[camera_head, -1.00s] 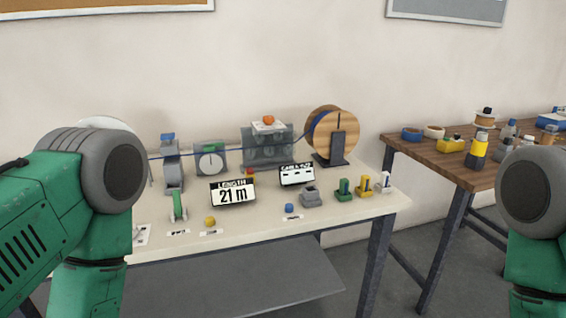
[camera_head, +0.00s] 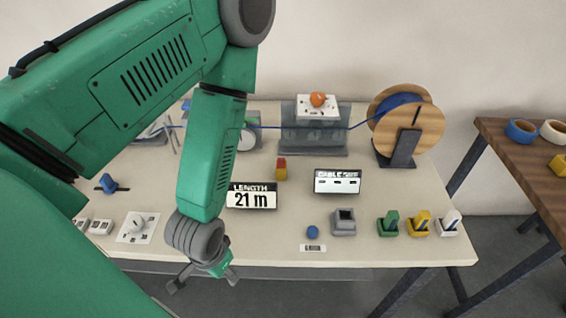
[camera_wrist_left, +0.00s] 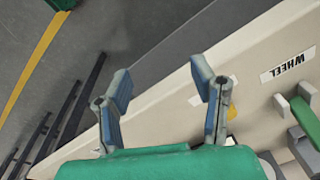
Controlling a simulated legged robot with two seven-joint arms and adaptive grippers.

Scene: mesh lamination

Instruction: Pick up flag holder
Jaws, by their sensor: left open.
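Small green (camera_head: 389,223), yellow (camera_head: 419,223) and white (camera_head: 448,223) holders stand in a row at the right end of the table in the head view. A grey block with an opening (camera_head: 344,222) stands left of them. I cannot tell which of these is the flag holder. My left gripper (camera_head: 204,284) is open and empty at the table's front edge, well left of the holders. In the left wrist view its two spread fingers (camera_wrist_left: 161,100) have nothing between them. My right gripper is not in view.
The pale table (camera_head: 285,250) carries a length display (camera_head: 251,196), a second display (camera_head: 337,181), a blue ball (camera_head: 312,231) and a cable reel (camera_head: 405,122). My left arm hides its left middle. The wrist view shows a WHEEL label (camera_wrist_left: 288,65). A wooden table (camera_head: 545,165) stands right.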

